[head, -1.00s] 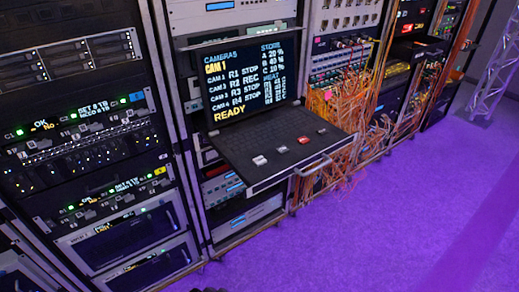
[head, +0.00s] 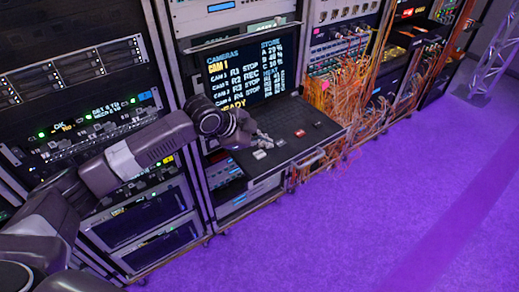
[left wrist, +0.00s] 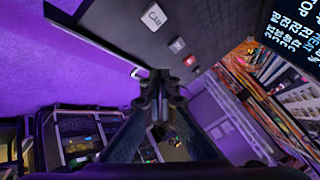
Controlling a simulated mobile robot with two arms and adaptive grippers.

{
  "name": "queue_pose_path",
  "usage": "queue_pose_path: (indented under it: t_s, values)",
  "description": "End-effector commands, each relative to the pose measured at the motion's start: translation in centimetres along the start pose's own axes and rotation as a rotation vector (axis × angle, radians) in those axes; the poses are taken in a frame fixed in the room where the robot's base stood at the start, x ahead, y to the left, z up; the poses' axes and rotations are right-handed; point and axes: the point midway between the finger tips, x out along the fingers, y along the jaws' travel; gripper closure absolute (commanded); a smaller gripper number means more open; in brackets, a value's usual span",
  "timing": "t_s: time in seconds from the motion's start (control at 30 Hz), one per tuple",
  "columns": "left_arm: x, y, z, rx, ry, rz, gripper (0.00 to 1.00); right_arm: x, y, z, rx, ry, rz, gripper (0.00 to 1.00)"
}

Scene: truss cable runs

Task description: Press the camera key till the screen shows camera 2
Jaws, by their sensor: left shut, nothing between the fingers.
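The screen (head: 243,72) stands at the back of a pulled-out black drawer. It shows CAMERAS, with CAM 1 in yellow below and a list of cameras with R1 to R4. The white camera key (head: 260,154) lies at the drawer's near left; in the left wrist view it reads CAM (left wrist: 154,16). My left gripper (head: 264,139) is shut and empty, over the drawer's left part close to the camera key. In the left wrist view its fingertips (left wrist: 160,76) are apart from the key in the picture; contact is not visible. My right gripper is out of view.
Orange cables (head: 338,115) hang close to the drawer's right side. The purple floor in front is clear.

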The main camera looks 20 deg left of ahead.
Motion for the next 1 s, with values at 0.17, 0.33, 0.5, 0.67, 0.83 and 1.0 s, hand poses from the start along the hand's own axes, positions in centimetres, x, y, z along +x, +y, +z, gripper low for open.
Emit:
queue_pose_path:
  t_s: [0.17,0.33,0.5,0.67,0.83,1.0]
  values:
    - [-1.8,-4.5,0.8,0.018,0.0,-0.048,1.0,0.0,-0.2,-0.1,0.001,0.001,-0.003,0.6]
    - [-2.1,-5.2,0.9,0.022,0.001,-0.057,1.0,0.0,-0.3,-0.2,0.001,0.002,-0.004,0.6]
    - [-2.1,-5.2,0.9,0.021,0.001,-0.057,1.0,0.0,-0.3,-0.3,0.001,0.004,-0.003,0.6]
    - [-1.9,-5.1,1.0,0.02,0.001,-0.057,1.0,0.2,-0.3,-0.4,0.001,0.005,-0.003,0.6]
    - [-1.2,-4.6,1.5,0.02,0.001,-0.057,1.0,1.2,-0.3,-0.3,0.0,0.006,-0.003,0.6]
    - [0.1,-3.7,2.5,0.02,0.001,-0.057,1.0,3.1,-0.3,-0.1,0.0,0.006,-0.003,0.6]
